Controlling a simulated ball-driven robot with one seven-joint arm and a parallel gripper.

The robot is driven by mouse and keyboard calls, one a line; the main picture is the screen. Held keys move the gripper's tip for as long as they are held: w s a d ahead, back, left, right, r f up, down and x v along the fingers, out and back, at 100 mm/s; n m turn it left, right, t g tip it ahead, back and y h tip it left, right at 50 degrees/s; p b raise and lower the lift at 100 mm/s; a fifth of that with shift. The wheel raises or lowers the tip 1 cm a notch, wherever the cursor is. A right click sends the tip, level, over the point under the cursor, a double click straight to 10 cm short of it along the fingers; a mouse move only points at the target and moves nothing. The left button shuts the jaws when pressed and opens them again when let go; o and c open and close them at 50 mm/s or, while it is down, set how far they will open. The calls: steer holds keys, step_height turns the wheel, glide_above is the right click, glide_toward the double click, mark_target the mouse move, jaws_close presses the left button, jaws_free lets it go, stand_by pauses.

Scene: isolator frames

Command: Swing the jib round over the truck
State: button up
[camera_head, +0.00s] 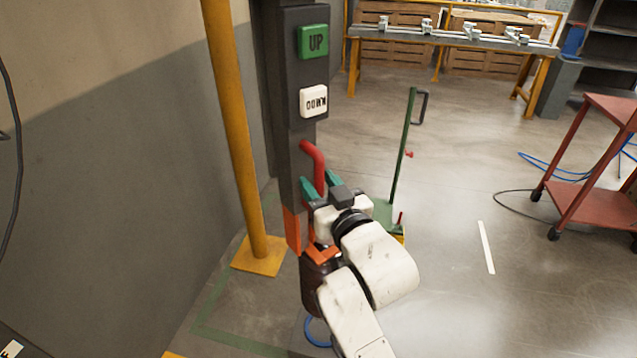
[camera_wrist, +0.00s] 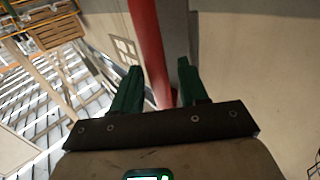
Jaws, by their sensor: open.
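A red bent handle (camera_head: 316,160) sticks out from a dark grey upright column (camera_head: 288,130), below its buttons. My gripper (camera_head: 320,184) is at the handle's lower end, with its teal fingers open, one on each side of it. In the wrist view the red bar (camera_wrist: 149,45) runs between the two spread fingers (camera_wrist: 158,90); I cannot tell whether either touches it. A green truck (camera_head: 383,211) with a tall green upright stands on the floor behind my gripper, its deck partly hidden by my arm. I cannot make out the jib's beam in either view.
A yellow post (camera_head: 233,120) stands close on the left, before the wall. A red cart (camera_head: 590,200) stands at right. A workbench (camera_head: 450,42) is at the back. The middle floor is mostly clear.

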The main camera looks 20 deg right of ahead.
steer(key=shift+w, duration=0.25)
steer(key=shift+c, duration=0.4)
jaws_close()
